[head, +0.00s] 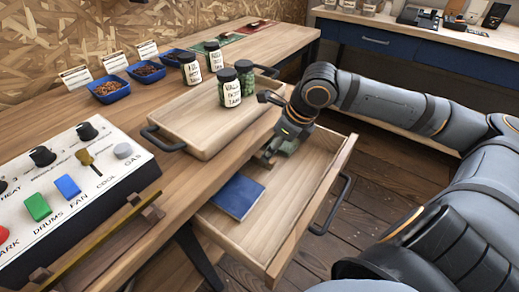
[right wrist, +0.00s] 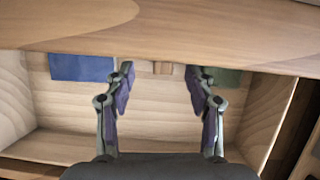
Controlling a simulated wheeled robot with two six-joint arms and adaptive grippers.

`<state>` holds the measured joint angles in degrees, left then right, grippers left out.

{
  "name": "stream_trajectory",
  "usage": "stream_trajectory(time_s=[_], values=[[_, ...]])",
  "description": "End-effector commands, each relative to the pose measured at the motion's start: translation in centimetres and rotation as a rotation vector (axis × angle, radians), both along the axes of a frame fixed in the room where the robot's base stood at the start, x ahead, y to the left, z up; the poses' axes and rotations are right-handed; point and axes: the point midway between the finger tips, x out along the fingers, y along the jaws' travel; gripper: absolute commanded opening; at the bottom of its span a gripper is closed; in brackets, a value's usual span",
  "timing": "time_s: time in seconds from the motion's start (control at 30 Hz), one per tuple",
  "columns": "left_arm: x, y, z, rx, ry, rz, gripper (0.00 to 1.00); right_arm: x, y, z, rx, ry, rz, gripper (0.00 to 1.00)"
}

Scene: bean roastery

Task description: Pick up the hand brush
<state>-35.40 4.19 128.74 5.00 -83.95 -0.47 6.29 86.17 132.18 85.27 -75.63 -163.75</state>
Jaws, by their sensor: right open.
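My right gripper (head: 268,157) reaches down into the open drawer (head: 262,236) under the wooden table. In the right wrist view its two fingers (right wrist: 160,75) are spread apart with nothing gripped. No whole brush is visible. My left gripper is out of view.
A blue notebook (head: 238,196) and a green item (head: 288,147) lie in the drawer on either side of the gripper. The table edge (right wrist: 160,38) overhangs the drawer's back. A wooden tray (head: 190,135) with labelled jars stands above, beside a control panel (head: 70,185).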

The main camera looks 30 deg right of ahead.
Motion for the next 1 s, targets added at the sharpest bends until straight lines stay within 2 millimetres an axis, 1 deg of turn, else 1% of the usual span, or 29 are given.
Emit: stream_trajectory(time_s=[0.03, 0.07, 0.1, 0.23, 0.37, 0.57, 0.6, 0.8, 1.0], values=[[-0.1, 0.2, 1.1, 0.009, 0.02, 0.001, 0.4, 0.0, 0.2, 0.2, 0.005, 0.001, -0.002, 0.55], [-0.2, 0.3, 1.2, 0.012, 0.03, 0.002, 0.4, 0.0, 0.2, 0.0, 0.004, 0.001, -0.004, 0.55], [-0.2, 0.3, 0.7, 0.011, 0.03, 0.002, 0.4, 0.1, 0.1, -0.3, 0.004, -0.002, -0.003, 0.55], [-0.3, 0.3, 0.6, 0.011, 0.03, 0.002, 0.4, 0.2, 0.0, -0.5, 0.0, -0.002, -0.003, 0.55], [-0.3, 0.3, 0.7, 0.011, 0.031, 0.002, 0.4, 0.3, 0.1, -0.6, 0.003, -0.004, -0.002, 0.55], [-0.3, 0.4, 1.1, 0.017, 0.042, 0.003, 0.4, 0.8, 0.3, -1.6, 0.011, -0.002, -0.002, 0.55], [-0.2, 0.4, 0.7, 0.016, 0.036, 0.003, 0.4, 1.1, 0.3, -2.3, 0.011, -0.004, -0.003, 0.55], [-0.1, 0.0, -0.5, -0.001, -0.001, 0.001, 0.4, 1.9, 0.4, -4.4, 0.007, -0.003, -0.003, 0.55], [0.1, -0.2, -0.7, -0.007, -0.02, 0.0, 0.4, 2.2, 0.5, -5.0, 0.0, -0.002, -0.004, 0.55]])
